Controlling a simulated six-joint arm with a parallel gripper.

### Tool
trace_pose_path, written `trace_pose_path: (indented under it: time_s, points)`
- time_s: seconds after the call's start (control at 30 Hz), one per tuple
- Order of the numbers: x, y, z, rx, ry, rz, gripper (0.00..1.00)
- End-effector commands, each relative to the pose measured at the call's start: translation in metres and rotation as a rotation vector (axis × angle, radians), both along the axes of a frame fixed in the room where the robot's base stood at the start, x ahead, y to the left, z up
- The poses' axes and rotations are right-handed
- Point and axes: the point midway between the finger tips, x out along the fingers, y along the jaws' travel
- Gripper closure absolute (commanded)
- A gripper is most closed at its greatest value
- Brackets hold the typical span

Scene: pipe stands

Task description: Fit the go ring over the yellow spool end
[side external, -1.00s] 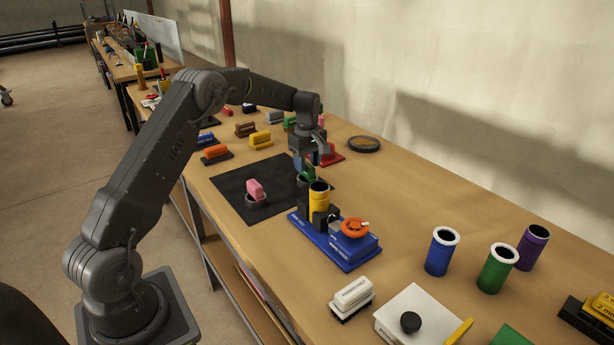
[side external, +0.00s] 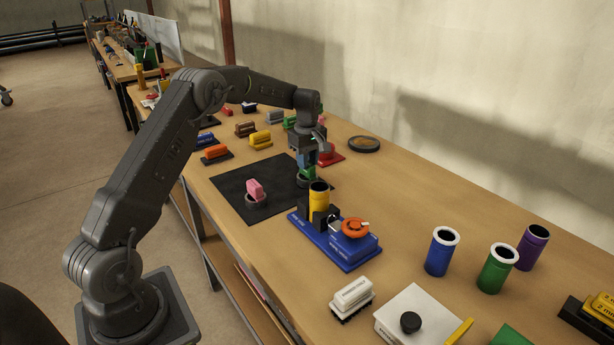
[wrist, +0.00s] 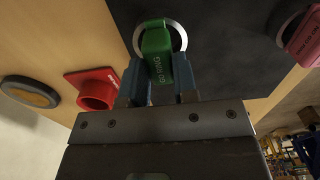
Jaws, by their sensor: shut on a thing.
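The go ring, a metal ring (wrist: 176,38) with a green handle lettered "GO RING" (wrist: 157,55), is in my gripper. My gripper (wrist: 160,88) is shut on the green handle, a blue finger on each side. In the side view my gripper (side external: 306,165) is low over the far right part of the black mat, with the green handle (side external: 309,173) between its fingers. The ring is behind and left of the yellow spool end (side external: 319,197), apart from it. I cannot tell whether the ring touches the mat. The yellow spool stands upright in a blue fixture (side external: 335,245).
The fixture has an orange knob (side external: 355,228). A pink-handled ring (side external: 256,190) rests on the black mat (side external: 232,208). A red flanged piece (side external: 330,156) and a dark disc (side external: 364,144) lie behind. Blue (side external: 441,255), green (side external: 497,270) and purple (side external: 532,248) spools stand right.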

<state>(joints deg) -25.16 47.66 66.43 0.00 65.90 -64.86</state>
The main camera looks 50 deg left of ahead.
Motion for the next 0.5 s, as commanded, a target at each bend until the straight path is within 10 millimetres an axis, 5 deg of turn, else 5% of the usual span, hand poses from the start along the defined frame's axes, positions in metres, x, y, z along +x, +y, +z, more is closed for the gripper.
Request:
trace_pose_path:
  time_s: [0.5]
  points:
    - [0.001,0.000,0.019,0.001,-0.003,0.000,1.00]
